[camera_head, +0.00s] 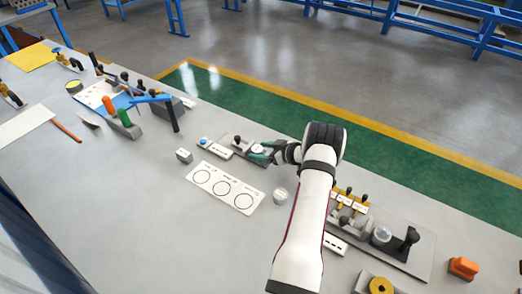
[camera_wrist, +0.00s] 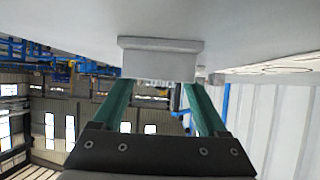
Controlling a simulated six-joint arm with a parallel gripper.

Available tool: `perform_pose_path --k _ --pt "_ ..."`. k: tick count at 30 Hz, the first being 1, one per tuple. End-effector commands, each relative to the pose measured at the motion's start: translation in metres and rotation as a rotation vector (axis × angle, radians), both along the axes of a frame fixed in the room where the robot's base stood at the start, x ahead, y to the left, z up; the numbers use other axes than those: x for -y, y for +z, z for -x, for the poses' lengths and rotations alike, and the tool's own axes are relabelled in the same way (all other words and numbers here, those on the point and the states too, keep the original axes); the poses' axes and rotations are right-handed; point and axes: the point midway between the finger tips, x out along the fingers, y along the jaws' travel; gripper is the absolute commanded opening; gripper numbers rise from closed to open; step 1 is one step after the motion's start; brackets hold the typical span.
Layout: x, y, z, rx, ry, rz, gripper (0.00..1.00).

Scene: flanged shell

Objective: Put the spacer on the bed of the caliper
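My gripper (camera_head: 258,156) is low over the bench with its teal fingers pointing left. In the wrist view the two fingers (camera_wrist: 158,86) are apart, with no held thing clearly visible between them. A grey stepped block (camera_wrist: 160,58) lies just beyond the tips; I cannot tell whether they touch it. A grey device with a blue knob and white label (camera_head: 215,148), possibly the caliper, stands left of my gripper, its right end partly hidden. A short pale cylinder (camera_head: 280,195), possibly the spacer, stands on the bench below my gripper in the head view.
A white card with three circles (camera_head: 224,187) lies in front of the device. A small grey block (camera_head: 184,156) stands left of it. A fixture with yellow-and-black clamps (camera_head: 350,205) and an orange piece (camera_head: 463,268) are to the right. The near left bench is clear.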

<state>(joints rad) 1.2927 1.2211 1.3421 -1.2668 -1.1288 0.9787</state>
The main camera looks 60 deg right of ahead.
Motion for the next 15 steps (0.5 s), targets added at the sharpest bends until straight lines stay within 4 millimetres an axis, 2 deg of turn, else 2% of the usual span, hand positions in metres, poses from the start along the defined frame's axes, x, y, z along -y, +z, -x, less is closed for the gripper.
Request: perform_pose_path --k 9,11,15 --pt "0.0 0.004 0.0 0.001 0.0 0.001 0.79" --pt "0.0 0.009 0.008 0.001 -0.002 0.001 0.79" --pt "-0.002 0.027 0.042 0.001 -0.005 0.002 0.79"
